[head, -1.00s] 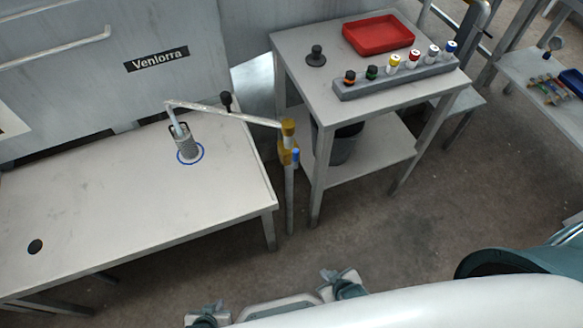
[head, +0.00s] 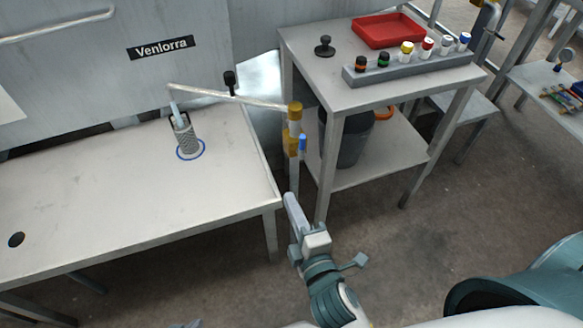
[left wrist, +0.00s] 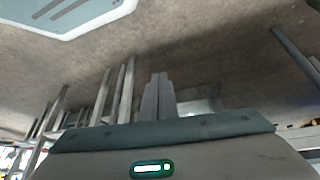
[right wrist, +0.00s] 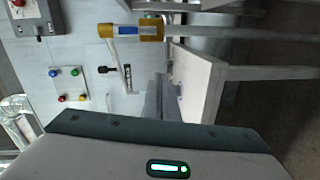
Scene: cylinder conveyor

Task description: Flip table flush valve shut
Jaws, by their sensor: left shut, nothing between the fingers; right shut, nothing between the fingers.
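The flush valve is a yellow-brown fitting (head: 294,120) on a standpipe by the table's right edge, with a blue part (head: 303,142) on its right side. A long spout arm runs left from its top to a mesh cylinder (head: 185,138) on the table. In the right wrist view the yellow valve (right wrist: 150,32) and blue part (right wrist: 124,29) lie at the top. My right gripper (head: 288,198) is shut and empty, below the valve and apart from it. My left gripper (left wrist: 157,80) is shut and empty over the floor; only a sliver shows in the head view.
The white table (head: 95,205) has a dark hole at left. A side stand (head: 310,75) carries a red tray (head: 388,30) and a grey rack (head: 415,68) of several capped bottles. A dark bucket (head: 345,145) sits on its lower shelf. The floor in front is clear.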

